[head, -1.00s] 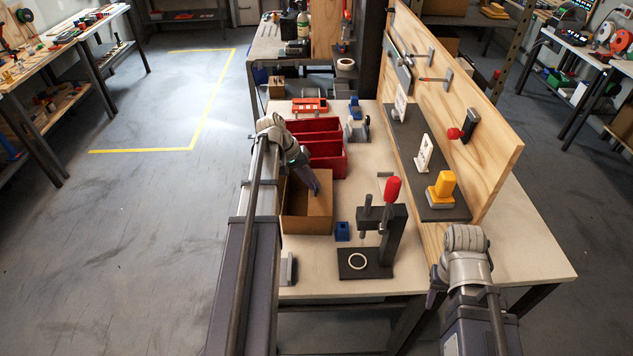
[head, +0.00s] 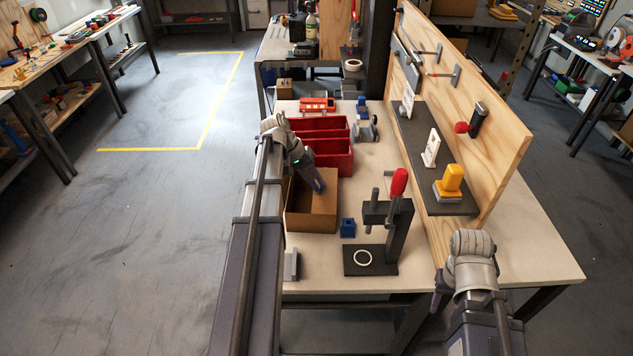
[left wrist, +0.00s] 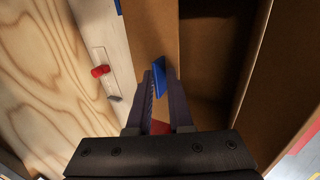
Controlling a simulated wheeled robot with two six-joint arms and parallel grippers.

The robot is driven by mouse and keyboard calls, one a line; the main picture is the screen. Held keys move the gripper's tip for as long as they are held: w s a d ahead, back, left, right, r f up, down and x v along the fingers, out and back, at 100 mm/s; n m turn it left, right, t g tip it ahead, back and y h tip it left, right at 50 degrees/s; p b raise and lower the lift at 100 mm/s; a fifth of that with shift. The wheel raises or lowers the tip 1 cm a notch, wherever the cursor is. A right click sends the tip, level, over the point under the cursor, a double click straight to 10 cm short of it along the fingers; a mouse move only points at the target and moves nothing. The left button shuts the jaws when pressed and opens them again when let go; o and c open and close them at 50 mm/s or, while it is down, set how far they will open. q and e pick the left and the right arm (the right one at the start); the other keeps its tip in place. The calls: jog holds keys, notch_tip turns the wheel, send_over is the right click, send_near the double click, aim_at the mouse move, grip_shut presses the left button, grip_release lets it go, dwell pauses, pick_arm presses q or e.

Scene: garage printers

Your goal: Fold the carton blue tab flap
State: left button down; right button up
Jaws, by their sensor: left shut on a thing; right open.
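The open brown carton (head: 310,221) stands on the workbench, and my left gripper (head: 319,186) reaches down to its opening from the left. In the left wrist view, the blue tab (left wrist: 159,76) sits between the fingers of my left gripper (left wrist: 160,82), at the edge of a brown carton flap (left wrist: 151,30). The left gripper is shut on the tab. The dark inside of the carton shows to the right of the fingers. In the head view the tab is hidden by the gripper. My right gripper (head: 437,303) is open and empty, low at the bench's front right edge.
Red bins (head: 333,160) stand just behind the carton. A small blue block (head: 348,228) and a black press with a red handle (head: 398,182) stand to its right. A wooden board (head: 490,150) rises along the bench's right side.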

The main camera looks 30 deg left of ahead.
pick_arm(q)
jog(key=shift+s+a+f, duration=0.2)
jog(key=shift+s+f, duration=0.1)
jog(key=shift+f, duration=0.25)
pick_arm(e)
jog(key=shift+f, duration=0.35)
pick_arm(q)
jog(key=c, duration=0.6)
grip_release()
jog(key=shift+w, duration=0.15)
jog(key=shift+r, duration=0.15)
pick_arm(e)
jog(key=shift+r, duration=0.15)
pick_arm(q)
jog(key=shift+a+r+p, duration=0.25)
jog(key=shift+r+p, duration=0.2)
jog(key=shift+p, duration=0.3)
jog(key=p+v, duration=0.7)
jog(key=shift+d+r, duration=0.3)
pick_arm(e)
notch_tip(320, 180, up, 8)
jog(key=shift+w+a, duration=0.3)
jog(key=shift+w, duration=0.15)
